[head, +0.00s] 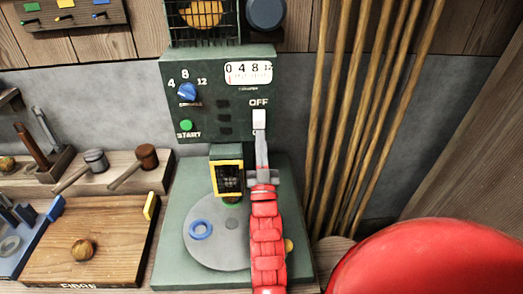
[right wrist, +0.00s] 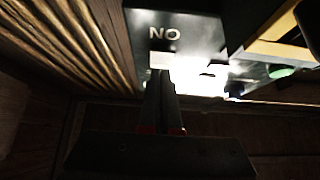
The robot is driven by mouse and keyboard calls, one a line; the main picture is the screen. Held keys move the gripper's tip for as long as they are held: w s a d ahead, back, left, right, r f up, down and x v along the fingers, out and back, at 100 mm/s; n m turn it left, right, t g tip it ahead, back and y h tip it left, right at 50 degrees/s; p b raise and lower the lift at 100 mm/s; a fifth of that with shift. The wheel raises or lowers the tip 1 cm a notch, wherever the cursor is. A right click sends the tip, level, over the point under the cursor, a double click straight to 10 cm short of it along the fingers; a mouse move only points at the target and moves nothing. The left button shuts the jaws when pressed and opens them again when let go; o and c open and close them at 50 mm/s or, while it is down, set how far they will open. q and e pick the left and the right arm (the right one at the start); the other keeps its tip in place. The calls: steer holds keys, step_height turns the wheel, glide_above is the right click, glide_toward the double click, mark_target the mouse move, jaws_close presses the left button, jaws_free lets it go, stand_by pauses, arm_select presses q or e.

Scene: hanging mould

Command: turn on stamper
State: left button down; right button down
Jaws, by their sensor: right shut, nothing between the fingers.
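The stamper (head: 215,150) is a dark green machine on the bench. Its panel has a blue dial (head: 187,92), a green START button (head: 187,126) and a white switch (head: 259,119) just below the word OFF. In the right wrist view the switch (right wrist: 161,60) shows beside the inverted word ON. My right gripper (head: 261,138) is shut and empty, with its fingertips at the lower end of the switch. I cannot tell whether they touch it. The lower label is mostly hidden behind the fingers. My left gripper is not in view.
A grey round plate (head: 217,255) with a blue ring (head: 201,230) lies on the stamper base. Wooden poles (head: 350,130) stand close on the right. Mallets (head: 135,165) and a wooden board (head: 120,245) lie to the left.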

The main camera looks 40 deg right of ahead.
steer(key=shift+w+d+f, duration=0.1)
steer(key=shift+w+d, duration=0.2)
steer(key=shift+w, duration=0.25)
steer(key=b, duration=0.1)
steer(key=f+b, duration=0.1)
steer(key=b, duration=0.1)
steer(key=shift+w+d+t, duration=0.2)
steer(key=shift+w+t, duration=0.05)
steer(key=shift+t, duration=0.05)
steer(key=shift+w+r, duration=0.1)
steer(key=shift+r, duration=0.2)
steer(key=shift+w, duration=0.1)
